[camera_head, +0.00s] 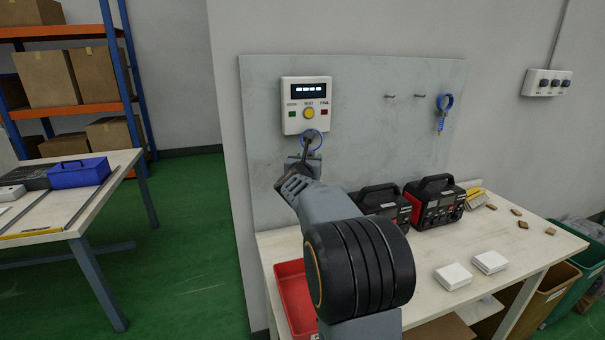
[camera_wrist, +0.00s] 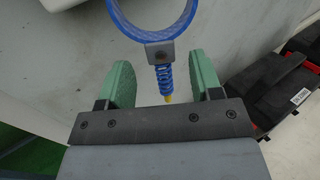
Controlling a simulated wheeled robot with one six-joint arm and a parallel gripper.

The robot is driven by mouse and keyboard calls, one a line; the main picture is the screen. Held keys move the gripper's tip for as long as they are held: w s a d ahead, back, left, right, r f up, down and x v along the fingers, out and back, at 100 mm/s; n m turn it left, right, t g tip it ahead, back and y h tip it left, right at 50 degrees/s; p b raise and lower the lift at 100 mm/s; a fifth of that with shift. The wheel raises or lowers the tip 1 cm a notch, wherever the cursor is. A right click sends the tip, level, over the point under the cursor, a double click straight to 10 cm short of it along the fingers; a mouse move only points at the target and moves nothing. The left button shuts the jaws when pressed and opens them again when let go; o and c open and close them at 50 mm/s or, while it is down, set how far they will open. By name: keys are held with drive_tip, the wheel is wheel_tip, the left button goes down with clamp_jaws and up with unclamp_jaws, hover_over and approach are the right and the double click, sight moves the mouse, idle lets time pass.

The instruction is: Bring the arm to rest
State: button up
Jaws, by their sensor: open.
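My arm reaches up in the head view toward the grey wall board. My gripper (camera_head: 304,160) is near the lower edge of a white control box. In the wrist view my gripper (camera_wrist: 163,78) has its two green fingers spread. A blue ring (camera_wrist: 125,22) with a coiled blue tail (camera_wrist: 164,78) and a yellow tip lies between and beyond the fingers. A gap shows on both sides of the coil. The ring also shows just under the box in the head view (camera_head: 317,134), partly hidden by my gripper.
The control box (camera_head: 306,92) is on the wall board (camera_head: 270,75). Another blue coiled tag (camera_head: 442,112) hangs at right. The workbench (camera_head: 525,240) below bears two black-and-red power units (camera_head: 436,205), white boxes (camera_head: 453,276) and a red tray (camera_head: 290,290). Green floor (camera_head: 195,220) is clear at left.

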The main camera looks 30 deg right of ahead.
drive_tip(key=v, duration=1)
drive_tip(key=w+a+f+n+t+y, duration=0.1)
drive_tip(key=w+a+f+n+y, duration=0.35)
drive_tip(key=n, duration=0.95)
drive_tip(key=s+a+f+n+g+y+p, duration=0.25)
drive_tip(key=s+a+n+y, duration=0.2)
drive_tip(key=n, duration=0.35)
drive_tip(key=s+a+f+n+g+y+p, duration=0.1)
drive_tip(key=s+a+f+n+g+y, duration=0.2)
drive_tip(key=a+n, duration=0.4)
drive_tip(key=s+a+r+n+g+p, duration=0.2)
drive_tip(key=s+n+p, duration=0.3)
drive_tip(key=s+n, duration=0.3)
drive_tip(key=s+a+r+n+g+p, duration=0.1)
drive_tip(key=s+r+n+g+p, duration=0.2)
drive_tip(key=s+n+p, duration=0.3)
drive_tip(key=s+n, duration=0.2)
drive_tip(key=s, duration=0.2)
drive_tip(key=shift+s+a+r+y, duration=0.3)
drive_tip(key=shift+s+a+r, duration=0.05)
